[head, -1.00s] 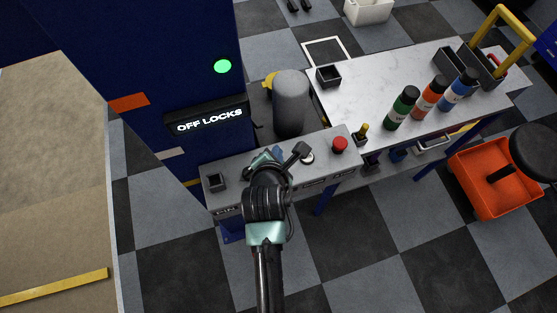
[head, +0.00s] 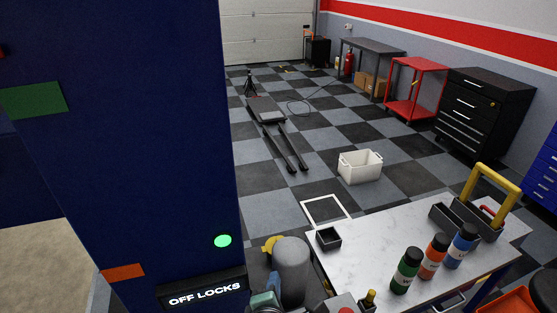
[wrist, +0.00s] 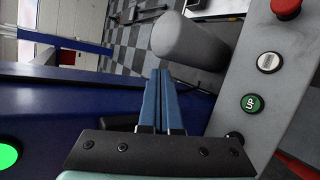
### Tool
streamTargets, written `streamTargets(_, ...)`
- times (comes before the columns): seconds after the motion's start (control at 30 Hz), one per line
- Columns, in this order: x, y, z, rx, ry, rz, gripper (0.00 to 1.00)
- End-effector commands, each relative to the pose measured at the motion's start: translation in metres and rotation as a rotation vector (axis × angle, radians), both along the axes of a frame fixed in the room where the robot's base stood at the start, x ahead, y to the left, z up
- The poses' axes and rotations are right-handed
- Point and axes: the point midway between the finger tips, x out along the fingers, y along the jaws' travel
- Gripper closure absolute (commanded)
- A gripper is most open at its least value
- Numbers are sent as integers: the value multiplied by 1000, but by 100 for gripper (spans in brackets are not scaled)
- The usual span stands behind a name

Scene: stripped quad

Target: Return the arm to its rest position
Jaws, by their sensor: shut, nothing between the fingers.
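My gripper (wrist: 160,78) shows in the wrist view with its two blue fingers together, shut and empty. It points past the grey control panel (wrist: 255,85), which carries a red button (wrist: 286,8), a white button (wrist: 268,62) and a green "UP" button (wrist: 251,103) to the right of the fingers. The fingers look apart from these buttons. A grey padded cylinder (wrist: 195,40) lies beyond the fingertips.
A blue post (head: 130,150) with an "OFF LOCKS" sign (head: 205,293) and a green light (head: 223,241) stands close on the left. A white-topped bench (head: 375,235) with several bottles is at right. A white bin (head: 360,167) stands on open checkered floor beyond.

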Motion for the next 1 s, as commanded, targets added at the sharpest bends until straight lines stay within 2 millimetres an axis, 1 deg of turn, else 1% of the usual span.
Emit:
streamTargets(0.03,16,0,32,110,-107,-50,100)
streamTargets(0.07,23,0,53,184,-165,-78,100)
streamTargets(0.1,30,0,82,287,-241,-110,100)
streamTargets(0.17,36,0,126,446,-352,-142,100)
streamTargets(0.2,38,0,154,554,-423,-157,100)
streamTargets(0.27,35,-1,197,719,-527,-164,100)
streamTargets(0.3,31,-2,225,832,-591,-160,100)
streamTargets(0.37,21,-3,265,1001,-681,-140,100)
streamTargets(0.4,12,-4,291,1114,-735,-118,100)
streamTargets(0.47,-6,-5,329,1284,-808,-68,100)
streamTargets(0.5,-19,-6,351,1395,-848,-26,100)
streamTargets(0.57,-40,-7,380,1546,-893,41,100)
streamTargets(0.6,-55,-7,397,1637,-915,90,100)
streamTargets(0.7,-87,-8,428,1819,-940,204,100)
streamTargets(0.8,-108,-8,446,1931,-944,287,100)
streamTargets(0.9,-118,-9,454,1985,-939,326,100)
streamTargets(1.0,-120,-9,457,1999,-936,335,100)
